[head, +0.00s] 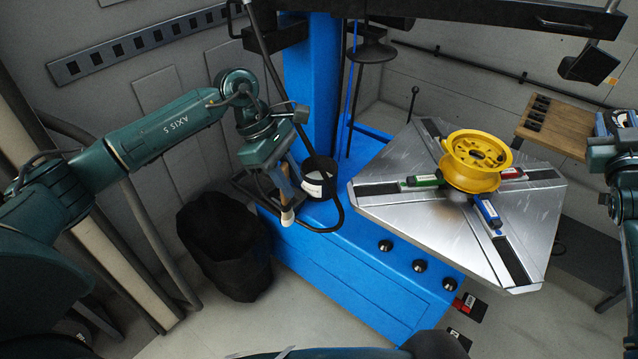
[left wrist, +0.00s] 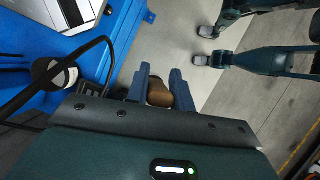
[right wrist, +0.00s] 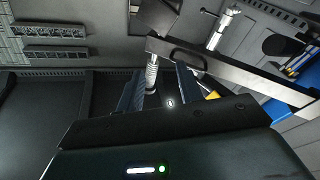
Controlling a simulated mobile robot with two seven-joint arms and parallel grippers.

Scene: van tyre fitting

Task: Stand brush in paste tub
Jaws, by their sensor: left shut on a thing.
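My left gripper (head: 281,178) is shut on the brush (head: 287,215), which hangs with its pale end down. In the left wrist view the brush (left wrist: 159,93) shows as a brown rounded end between the fingers. The paste tub (head: 317,183) is dark with a white label and stands on the blue machine, just right of the brush and apart from it. It also shows in the left wrist view (left wrist: 66,76). A black hose partly crosses the tub. My right gripper (right wrist: 163,88) has its fingers apart in the right wrist view; its fingers are not clear in the head view.
A blue tyre machine (head: 345,265) carries a metal turntable (head: 400,207) with a yellow wheel rim (head: 474,160). A black bin bag (head: 225,245) stands below left. A wooden bench (head: 558,128) is at the right.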

